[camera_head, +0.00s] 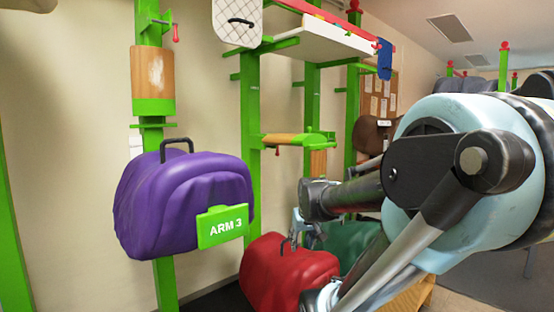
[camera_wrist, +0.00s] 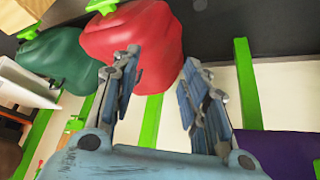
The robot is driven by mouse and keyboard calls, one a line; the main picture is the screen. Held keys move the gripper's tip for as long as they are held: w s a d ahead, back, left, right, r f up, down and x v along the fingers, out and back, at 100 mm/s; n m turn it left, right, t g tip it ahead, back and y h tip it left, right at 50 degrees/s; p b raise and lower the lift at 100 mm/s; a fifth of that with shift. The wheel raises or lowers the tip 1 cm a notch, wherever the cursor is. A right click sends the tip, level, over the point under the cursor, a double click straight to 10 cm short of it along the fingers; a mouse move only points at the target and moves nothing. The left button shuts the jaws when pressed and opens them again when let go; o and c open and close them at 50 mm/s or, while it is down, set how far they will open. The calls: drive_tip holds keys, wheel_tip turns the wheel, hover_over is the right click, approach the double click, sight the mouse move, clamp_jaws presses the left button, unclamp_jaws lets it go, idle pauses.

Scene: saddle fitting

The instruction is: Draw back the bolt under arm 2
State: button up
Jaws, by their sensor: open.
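No arm 2 label is readable in either view. A green arm with a wooden top (camera_head: 294,139) juts from the middle post, and a small red piece (camera_head: 277,152) shows under it; I cannot tell if this is the bolt. The ARM 3 plate (camera_head: 222,227) hangs on a purple padded cover (camera_head: 180,195) on the nearer left post. My gripper (camera_wrist: 160,62) is open and empty in the wrist view, its fingers spread before a red cover (camera_wrist: 135,40). In the head view my own arm fills the right side and hides much behind it.
The red cover also shows low in the head view (camera_head: 290,275), with a green cover (camera_head: 347,240) behind it. Green posts (camera_head: 250,125) rise in a row along the wall. A white shelf (camera_head: 325,40) sits high up. A red-handled piece (camera_head: 175,33) hangs upper left.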

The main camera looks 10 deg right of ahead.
drive_tip(key=w+r+n+t, duration=0.1)
drive_tip(key=w+r+t, duration=0.25)
drive_tip(key=w, duration=0.85)
drive_tip(key=w+r+t, duration=0.2)
drive_tip(key=w+r, duration=0.3)
drive_tip(key=w, duration=0.8)
drive_tip(key=w+r+n+t, duration=0.1)
drive_tip(key=w+r+t, duration=0.3)
drive_tip(key=w, duration=0.8)
drive_tip(key=n+t, duration=0.1)
drive_tip(key=t, duration=0.6)
approach(277, 154)
drive_tip(key=shift+h, duration=0.3)
drive_tip(key=x, duration=0.7)
drive_tip(key=f+x, duration=0.1)
drive_tip(key=x, duration=0.3)
drive_tip(key=shift+w+d, duration=0.1)
drive_tip(key=shift+w, duration=0.1)
drive_tip(key=shift+r, duration=0.1)
clamp_jaws()
